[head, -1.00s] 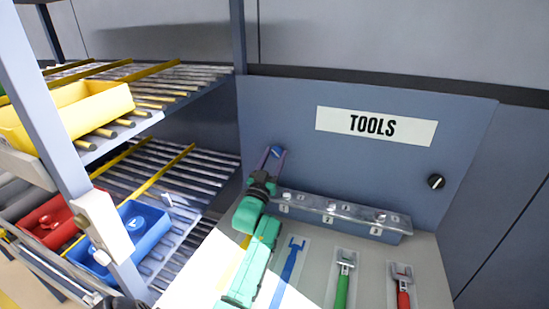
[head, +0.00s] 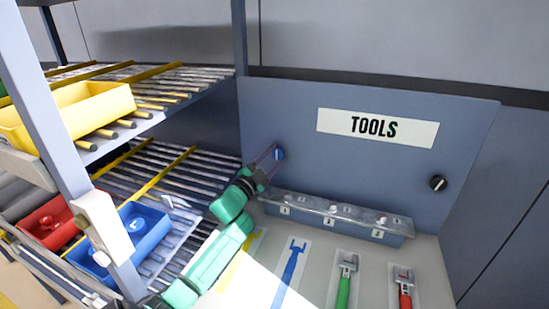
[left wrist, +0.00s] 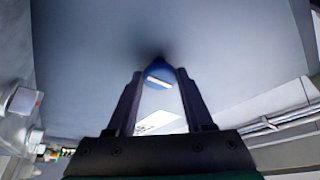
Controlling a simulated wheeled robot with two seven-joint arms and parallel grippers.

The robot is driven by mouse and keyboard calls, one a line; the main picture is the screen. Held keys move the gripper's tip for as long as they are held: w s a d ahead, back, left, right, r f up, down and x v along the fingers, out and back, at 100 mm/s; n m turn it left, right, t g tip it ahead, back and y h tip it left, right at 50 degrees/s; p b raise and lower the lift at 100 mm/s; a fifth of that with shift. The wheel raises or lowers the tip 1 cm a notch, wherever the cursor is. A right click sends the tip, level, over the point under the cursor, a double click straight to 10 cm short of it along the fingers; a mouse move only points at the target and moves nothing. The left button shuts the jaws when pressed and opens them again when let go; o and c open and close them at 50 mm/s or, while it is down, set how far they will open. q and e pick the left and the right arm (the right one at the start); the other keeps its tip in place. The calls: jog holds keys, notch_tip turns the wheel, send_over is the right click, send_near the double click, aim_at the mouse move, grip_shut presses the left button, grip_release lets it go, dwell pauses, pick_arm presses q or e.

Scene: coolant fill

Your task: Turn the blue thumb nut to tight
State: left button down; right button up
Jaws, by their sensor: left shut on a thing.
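The blue thumb nut (head: 280,153) is on the upright blue-grey panel (head: 300,115), left of and below the TOOLS sign. My left gripper (head: 271,156) reaches it from the lower left and is shut on it. In the left wrist view the nut (left wrist: 158,71) sits between the tips of the two dark fingers (left wrist: 160,78). A white stripe shows across its face, roughly level in that picture. The fingers hide part of its sides. My right gripper is not in view.
A black knob (head: 438,183) is on the panel's right side. A grey numbered block (head: 330,216) stands below the nut, close to my left wrist. Blue (head: 291,270), green (head: 343,285) and red (head: 404,290) tools lie in front. A roller rack (head: 190,165) with bins stands left.

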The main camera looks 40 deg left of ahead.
pick_arm(q)
jog(key=shift+a+m+g+h+p, duration=0.1)
jog(key=shift+m+g+h+p, duration=0.25)
jog(key=shift+m, duration=1.15)
jog(key=shift+r+h, duration=0.1)
jog(key=shift+h, duration=0.15)
jog(key=c, duration=0.6)
grip_release()
jog(key=shift+c, duration=0.2)
jog(key=o, duration=0.3)
jog(key=shift+o, duration=0.2)
jog(key=shift+w+a, duration=0.1)
